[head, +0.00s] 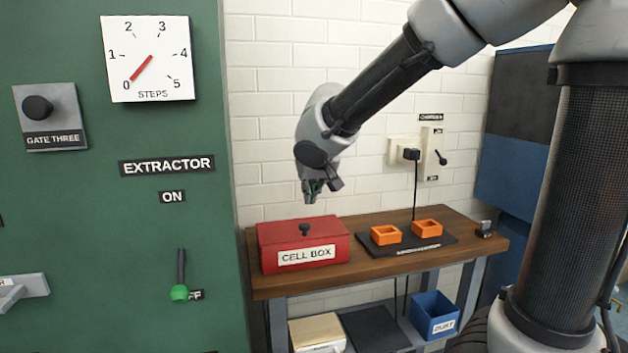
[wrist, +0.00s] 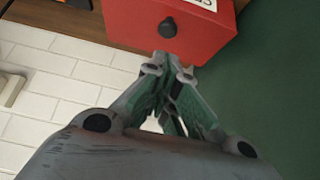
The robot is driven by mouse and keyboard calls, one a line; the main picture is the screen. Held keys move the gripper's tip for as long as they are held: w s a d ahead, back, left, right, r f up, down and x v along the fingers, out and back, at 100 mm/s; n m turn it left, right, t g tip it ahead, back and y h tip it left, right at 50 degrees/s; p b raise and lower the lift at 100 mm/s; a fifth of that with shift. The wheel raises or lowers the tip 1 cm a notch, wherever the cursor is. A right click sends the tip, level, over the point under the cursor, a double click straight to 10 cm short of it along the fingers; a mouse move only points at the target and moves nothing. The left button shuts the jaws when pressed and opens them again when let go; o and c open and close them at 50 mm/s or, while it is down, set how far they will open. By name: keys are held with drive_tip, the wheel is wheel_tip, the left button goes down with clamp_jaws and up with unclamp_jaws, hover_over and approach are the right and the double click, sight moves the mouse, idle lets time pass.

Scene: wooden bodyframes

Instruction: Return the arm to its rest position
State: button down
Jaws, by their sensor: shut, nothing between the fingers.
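My arm reaches in from the upper right in the head view and bends down at the wrist. My gripper (head: 311,196) hangs above the workbench, a little above the red cell box (head: 330,243) and apart from it. In the wrist view my gripper (wrist: 170,72) shows its two green-grey fingers meeting at the tips, with nothing held. The red cell box (wrist: 205,38) is beyond the fingertips there, with its black knob (wrist: 168,27) close to them in the picture. The box's lid appears closed.
The wooden workbench (head: 450,232) carries a black mat with two orange trays (head: 386,235). A black cable hangs from the wall socket (head: 411,154) behind them. The green extractor panel (head: 60,210) stands at the left. A blue bin (head: 434,314) sits on the lower shelf.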

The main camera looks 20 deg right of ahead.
drive_tip(key=s+d+g, duration=0.1)
drive_tip(key=s+d, duration=0.4)
drive_tip(key=s, duration=0.4)
drive_tip(key=s+d+g, duration=0.1)
drive_tip(key=s+d, duration=0.5)
drive_tip(key=s, duration=0.2)
drive_tip(key=s+d+f+g, duration=0.1)
drive_tip(key=s+d, duration=0.5)
drive_tip(key=s, duration=0.3)
drive_tip(key=shift+s, duration=0.3)
drive_tip(key=shift+d, duration=0.1)
